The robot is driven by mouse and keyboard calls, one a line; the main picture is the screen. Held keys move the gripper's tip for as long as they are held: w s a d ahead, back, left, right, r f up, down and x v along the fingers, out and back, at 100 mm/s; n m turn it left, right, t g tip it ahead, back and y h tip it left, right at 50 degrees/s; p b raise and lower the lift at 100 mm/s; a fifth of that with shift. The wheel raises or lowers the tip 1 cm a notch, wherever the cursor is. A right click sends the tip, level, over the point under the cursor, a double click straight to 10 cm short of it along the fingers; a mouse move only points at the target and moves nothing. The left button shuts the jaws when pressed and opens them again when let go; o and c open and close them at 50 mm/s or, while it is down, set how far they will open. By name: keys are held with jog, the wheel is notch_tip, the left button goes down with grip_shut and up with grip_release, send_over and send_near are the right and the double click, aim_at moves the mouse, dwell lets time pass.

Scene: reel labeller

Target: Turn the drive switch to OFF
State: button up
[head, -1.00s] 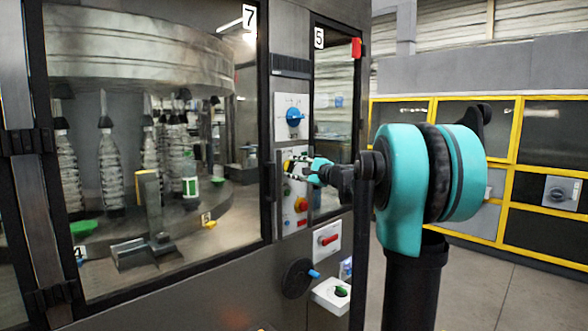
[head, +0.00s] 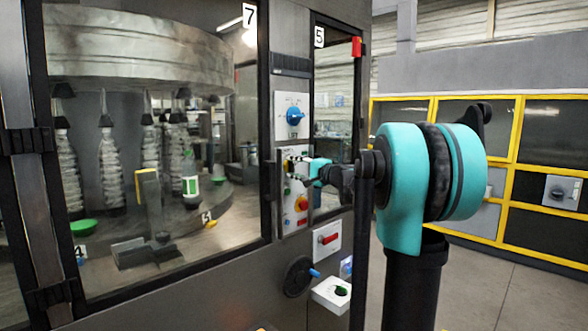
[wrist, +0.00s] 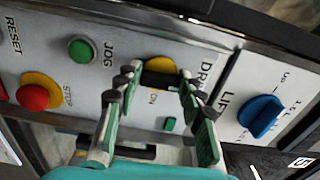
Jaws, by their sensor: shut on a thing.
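The drive switch (wrist: 160,69) is a round yellow knob with a dark bar across it, on a pale panel in the wrist view. A partly covered label starting "DR" is to its right, and "ON" is printed below it. My gripper (wrist: 156,82) has its two green-and-black fingers on either side of the dark bar and is shut on it. The bar lies roughly level in this picture. In the head view my gripper (head: 294,164) is at the panel and its fingers mostly cover the switch.
Close by are a green JOG button (wrist: 82,50), a red STOP button (wrist: 33,97) on yellow and a blue LIFT knob (wrist: 261,116). Below the panel are a red-handled switch (head: 328,239) and a black handwheel (head: 298,277). A glass door (head: 150,230) is to the left.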

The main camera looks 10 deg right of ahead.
jog(key=o, duration=0.9)
jog(key=shift+s, duration=0.1)
jog(key=v, duration=1.2)
jog(key=shift+f, duration=0.1)
